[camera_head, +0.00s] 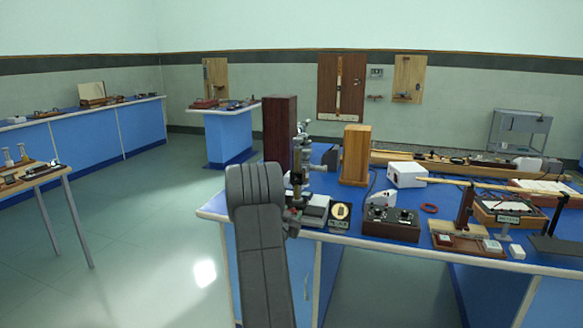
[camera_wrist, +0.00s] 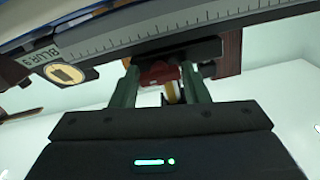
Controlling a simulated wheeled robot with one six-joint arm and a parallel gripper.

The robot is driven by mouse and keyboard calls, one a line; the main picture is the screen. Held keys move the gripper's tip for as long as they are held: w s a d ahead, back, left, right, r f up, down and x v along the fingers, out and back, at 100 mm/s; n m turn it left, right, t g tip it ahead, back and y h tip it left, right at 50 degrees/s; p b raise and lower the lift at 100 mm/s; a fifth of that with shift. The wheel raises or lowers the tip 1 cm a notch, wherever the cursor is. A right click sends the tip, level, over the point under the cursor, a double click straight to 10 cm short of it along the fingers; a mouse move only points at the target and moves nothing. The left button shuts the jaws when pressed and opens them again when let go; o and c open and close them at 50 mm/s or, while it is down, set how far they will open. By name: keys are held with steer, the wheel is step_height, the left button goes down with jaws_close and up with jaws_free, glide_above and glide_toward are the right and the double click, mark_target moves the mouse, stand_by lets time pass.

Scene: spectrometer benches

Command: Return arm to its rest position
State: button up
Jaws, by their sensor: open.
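My arm (camera_head: 262,250) rises in front of the near bench's left end in the camera_head view. It is bent, with its grey upper links hiding part of the bench; my gripper cannot be made out there. In the camera_wrist view my gripper (camera_wrist: 160,80) has its two greenish fingers apart. A dark red part and a small yellowish piece show between or beyond the fingers; I cannot tell whether anything touches them. A graduated scale bar (camera_wrist: 190,38) crosses close above the fingertips, with a yellow badge (camera_wrist: 66,73) at its left.
A metal instrument (camera_head: 301,160) stands right beside my arm on the blue bench (camera_head: 350,238). A dark wooden block (camera_head: 280,128), a lighter wooden block (camera_head: 356,155) and a control box (camera_head: 391,223) are near it. Open floor (camera_head: 160,240) lies to the left.

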steer(key=shift+s+a+n+p, duration=0.15)
steer(key=shift+s+n+p, duration=0.25)
steer(key=shift+n+p, duration=0.55)
